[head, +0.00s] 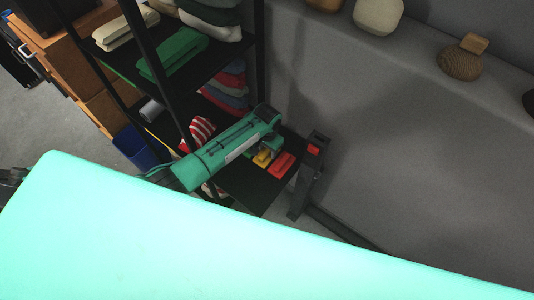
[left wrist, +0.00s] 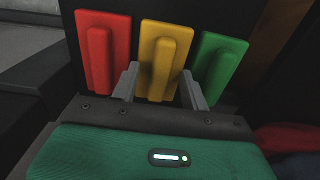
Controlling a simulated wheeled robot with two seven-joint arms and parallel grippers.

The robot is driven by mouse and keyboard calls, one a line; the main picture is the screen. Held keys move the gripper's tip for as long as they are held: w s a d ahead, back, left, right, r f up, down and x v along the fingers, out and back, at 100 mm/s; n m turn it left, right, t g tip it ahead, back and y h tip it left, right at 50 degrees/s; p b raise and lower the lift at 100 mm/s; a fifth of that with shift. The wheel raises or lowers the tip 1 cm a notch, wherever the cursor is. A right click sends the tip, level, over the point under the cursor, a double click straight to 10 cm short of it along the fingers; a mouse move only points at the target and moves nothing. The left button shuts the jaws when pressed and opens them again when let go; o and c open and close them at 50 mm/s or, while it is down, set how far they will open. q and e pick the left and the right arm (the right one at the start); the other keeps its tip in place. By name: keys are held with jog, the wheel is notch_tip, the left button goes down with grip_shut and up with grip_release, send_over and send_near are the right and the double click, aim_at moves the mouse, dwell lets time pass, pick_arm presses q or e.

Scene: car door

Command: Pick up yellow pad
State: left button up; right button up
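The yellow pad (left wrist: 165,58) stands in the middle of a row in the left wrist view, a flat plate with a raised grip bar. The red pad (left wrist: 103,50) is to its left and the green pad (left wrist: 218,68) to its right. My left gripper (left wrist: 159,72) is open, with its fingers either side of the yellow pad's bar, apart from each other. Whether they touch it I cannot tell. In the head view the left gripper (head: 268,148) is above the yellow pad (head: 262,158), beside the red pad (head: 282,165). The right gripper is not in view.
The pads lie on a low black shelf (head: 262,192) of a black rack. Upper shelves hold folded cloths (head: 173,54). A dark post (head: 305,185) with a red part on top stands just right. A grey ledge with vases (head: 378,15) runs along the right.

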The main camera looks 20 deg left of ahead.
pick_arm(q)
grip_shut()
jog(key=shift+r, duration=0.15)
